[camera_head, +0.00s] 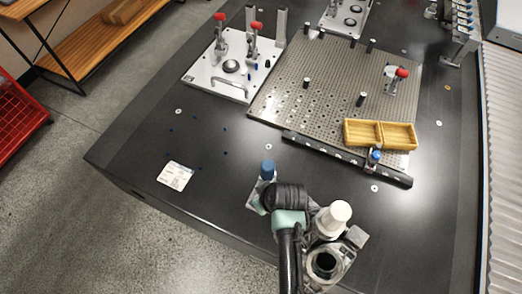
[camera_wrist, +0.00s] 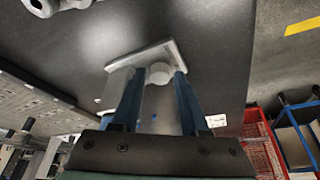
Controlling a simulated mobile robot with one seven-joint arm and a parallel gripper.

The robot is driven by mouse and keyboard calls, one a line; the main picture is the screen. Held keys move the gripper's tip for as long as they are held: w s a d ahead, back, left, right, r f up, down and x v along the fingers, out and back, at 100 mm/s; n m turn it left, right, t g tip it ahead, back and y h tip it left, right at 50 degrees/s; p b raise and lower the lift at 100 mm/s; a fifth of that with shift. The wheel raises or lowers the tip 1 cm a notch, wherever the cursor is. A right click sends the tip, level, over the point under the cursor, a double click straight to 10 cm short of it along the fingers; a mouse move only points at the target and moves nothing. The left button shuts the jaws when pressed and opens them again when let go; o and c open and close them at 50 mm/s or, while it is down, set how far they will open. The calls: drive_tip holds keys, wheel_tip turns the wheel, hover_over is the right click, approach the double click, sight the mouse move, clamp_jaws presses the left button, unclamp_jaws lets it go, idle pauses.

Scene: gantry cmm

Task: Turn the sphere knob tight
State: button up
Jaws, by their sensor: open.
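In the wrist view, a pale round knob (camera_wrist: 159,73) sits on a grey angled bracket (camera_wrist: 118,88). My gripper (camera_wrist: 157,80) is open, with one dark blue finger on each side of the knob. A gap seems to show on each side, but I cannot tell whether either finger touches it. In the head view, the bracket (camera_head: 255,198) is at the table's near edge, partly covered by my black and teal wrist. A blue round top (camera_head: 267,168) shows there; I cannot tell whether it is the knob. My fingertips are hidden in that view.
A metal casting (camera_head: 322,265) is close by on the right. Beyond are a perforated plate (camera_head: 290,105), a wooden tray (camera_head: 398,146) and a clamp fixture (camera_head: 215,90). A white card (camera_head: 175,176) lies to the left. The dark tabletop (camera_head: 215,195) between card and bracket is clear.

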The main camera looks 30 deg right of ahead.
clamp_jaws()
idle(0.5)
